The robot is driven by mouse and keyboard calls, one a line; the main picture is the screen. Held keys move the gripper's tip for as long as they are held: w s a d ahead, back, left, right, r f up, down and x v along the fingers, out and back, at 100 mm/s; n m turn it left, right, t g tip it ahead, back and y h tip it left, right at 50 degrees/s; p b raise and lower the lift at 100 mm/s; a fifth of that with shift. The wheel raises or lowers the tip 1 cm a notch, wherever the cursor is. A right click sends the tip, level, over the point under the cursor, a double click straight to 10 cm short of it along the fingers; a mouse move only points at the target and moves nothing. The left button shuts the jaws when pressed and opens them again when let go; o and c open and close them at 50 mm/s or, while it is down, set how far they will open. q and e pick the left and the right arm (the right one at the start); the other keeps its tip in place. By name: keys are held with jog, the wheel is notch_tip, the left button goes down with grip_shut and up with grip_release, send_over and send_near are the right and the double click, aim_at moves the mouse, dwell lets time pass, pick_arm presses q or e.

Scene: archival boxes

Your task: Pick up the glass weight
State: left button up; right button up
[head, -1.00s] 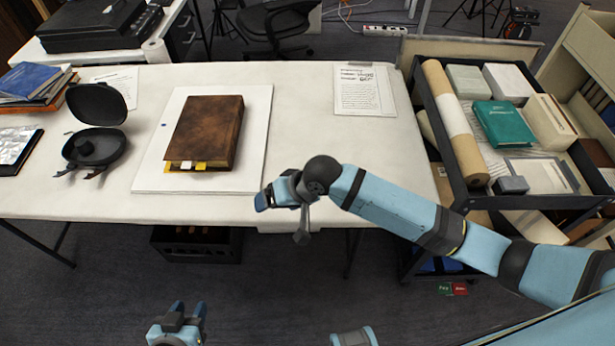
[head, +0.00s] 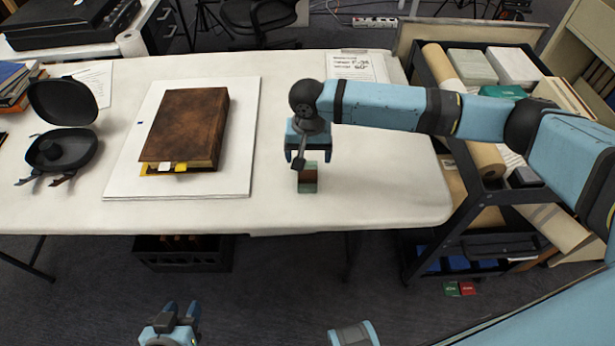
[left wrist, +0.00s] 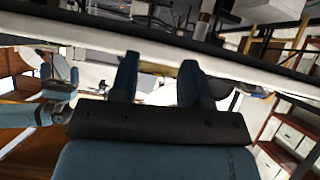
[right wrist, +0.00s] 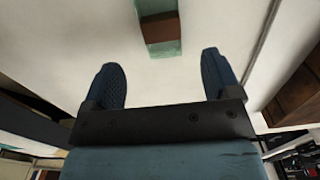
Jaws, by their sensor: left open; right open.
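The glass weight (head: 308,178), a small block with pale green glass and a brown middle, lies on the white table near its front edge, right of the book. My right gripper (head: 308,157) is open and points down above it, empty. In the right wrist view the weight (right wrist: 160,28) shows ahead of the open fingers (right wrist: 165,80), cut by the top edge and apart from both. My left gripper (head: 180,316) is low in front of the table, far from the weight. It is open and empty in the left wrist view (left wrist: 159,80).
A thick brown book (head: 187,128) lies on a white board (head: 235,180) left of my right gripper. An open black case (head: 62,148) stands further left. A black cart (head: 480,200) with boxes is at the right. Bare tabletop (head: 390,180) surrounds the weight.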

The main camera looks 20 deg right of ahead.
aim_at(308, 174)
notch_tip(308, 174, down, 8)
jog(key=shift+a+r+b, duration=0.1)
jog(key=shift+r+b, duration=0.15)
jog(key=shift+b, duration=0.3)
jog(key=shift+c, duration=0.5)
jog(key=c, duration=1)
